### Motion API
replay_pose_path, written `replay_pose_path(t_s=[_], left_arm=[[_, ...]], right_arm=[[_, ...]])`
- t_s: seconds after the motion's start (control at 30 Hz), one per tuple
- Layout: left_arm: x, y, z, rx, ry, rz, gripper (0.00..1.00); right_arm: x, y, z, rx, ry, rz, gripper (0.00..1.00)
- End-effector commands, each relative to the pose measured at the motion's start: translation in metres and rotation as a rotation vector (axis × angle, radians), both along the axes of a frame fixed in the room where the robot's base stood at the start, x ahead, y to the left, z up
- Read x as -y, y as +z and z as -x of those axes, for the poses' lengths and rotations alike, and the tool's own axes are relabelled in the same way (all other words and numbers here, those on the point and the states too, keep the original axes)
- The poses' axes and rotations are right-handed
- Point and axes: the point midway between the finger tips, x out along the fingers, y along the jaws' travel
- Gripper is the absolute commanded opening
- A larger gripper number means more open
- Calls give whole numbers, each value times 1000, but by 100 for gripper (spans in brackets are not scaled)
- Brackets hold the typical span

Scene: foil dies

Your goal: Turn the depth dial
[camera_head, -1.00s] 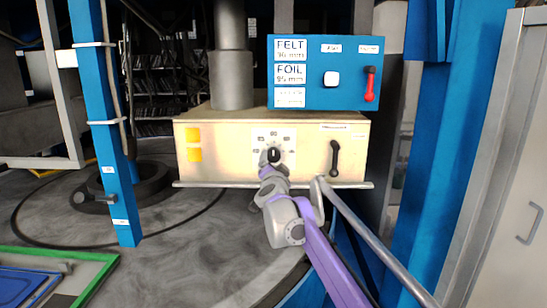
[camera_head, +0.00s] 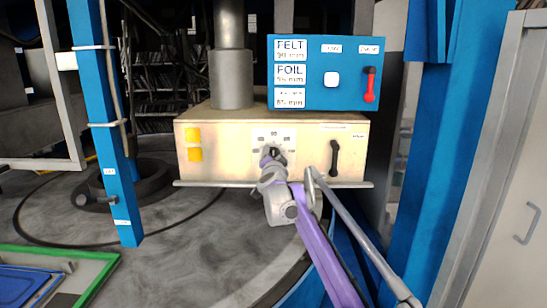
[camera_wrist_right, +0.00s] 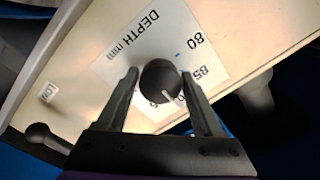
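The depth dial (camera_head: 275,153) is a black round knob on the front of a cream panel box (camera_head: 225,165). My right gripper (camera_head: 273,157) is at the dial and partly hides it in the head view. In the right wrist view, the dial (camera_wrist_right: 160,82) sits between the two fingertips of my right gripper (camera_wrist_right: 160,76), which appear to touch its sides. The dial's white mark points toward the gripper's palm. A white scale label (camera_wrist_right: 150,45) reads "DEPTH mm" with 80 and 85 visible; other numbers are partly hidden. My left gripper is not in view.
A black handle (camera_head: 334,158) is on the panel right of the dial. A blue board (camera_head: 345,90) above carries text labels, a white button (camera_head: 332,79) and a red lever (camera_head: 369,85). A blue post (camera_head: 118,180) stands left. A green-edged tray (camera_head: 100,262) is at lower left.

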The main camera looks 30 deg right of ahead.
Motion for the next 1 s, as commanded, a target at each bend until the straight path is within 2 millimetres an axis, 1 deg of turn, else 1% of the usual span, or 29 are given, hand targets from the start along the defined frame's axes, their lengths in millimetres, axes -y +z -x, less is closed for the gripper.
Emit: replay_pose_path(t_s=[0.03, 0.17, 0.2, 0.27, 0.3, 0.33, 0.67, 1.0], left_arm=[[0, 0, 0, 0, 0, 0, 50], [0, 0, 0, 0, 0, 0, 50], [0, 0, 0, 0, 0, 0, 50], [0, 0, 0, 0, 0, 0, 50], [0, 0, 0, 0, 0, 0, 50], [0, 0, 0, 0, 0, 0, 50], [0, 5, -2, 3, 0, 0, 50], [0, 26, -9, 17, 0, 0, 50]], right_arm=[[0, 0, 0, 0, 0, 0, 57], [0, 0, 0, 0, 0, 0, 33], [0, 0, 0, 0, 0, 0, 26], [0, 0, 0, 0, 0, 0, 15], [0, 0, 0, 0, 0, 0, 8], [0, 0, 0, 0, 0, 0, 4], [0, 1, 0, 28, 1, -46, 4], [-1, 3, -1, 155, 1, -249, 4]])
